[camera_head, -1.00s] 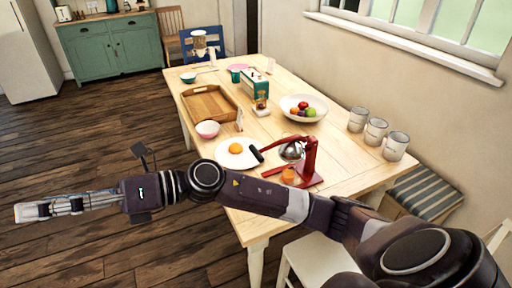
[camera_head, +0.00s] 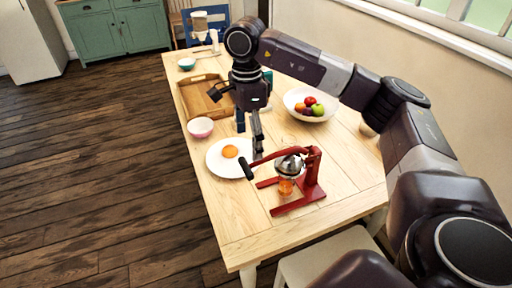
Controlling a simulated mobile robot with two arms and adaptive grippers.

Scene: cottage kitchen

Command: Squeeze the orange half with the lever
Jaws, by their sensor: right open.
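The red lever press (camera_head: 312,180) stands near the table's front end. Its lever arm reaches left and ends in a black handle (camera_head: 248,169). A metal cone or cup (camera_head: 289,164) sits in the press, with an orange-coloured item (camera_head: 286,186) below it; I cannot tell exactly what that is. The orange half (camera_head: 230,151) lies on a white plate (camera_head: 215,165) left of the press. My right gripper (camera_head: 249,138) points down, open and empty, just right of the plate and behind the black handle. My left gripper is out of view.
A wooden tray (camera_head: 190,104), a small pink bowl (camera_head: 200,127) and a fruit bowl (camera_head: 292,104) stand further back on the wooden table (camera_head: 245,225). My right arm hides part of the table's right side. The front left of the tabletop is clear.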

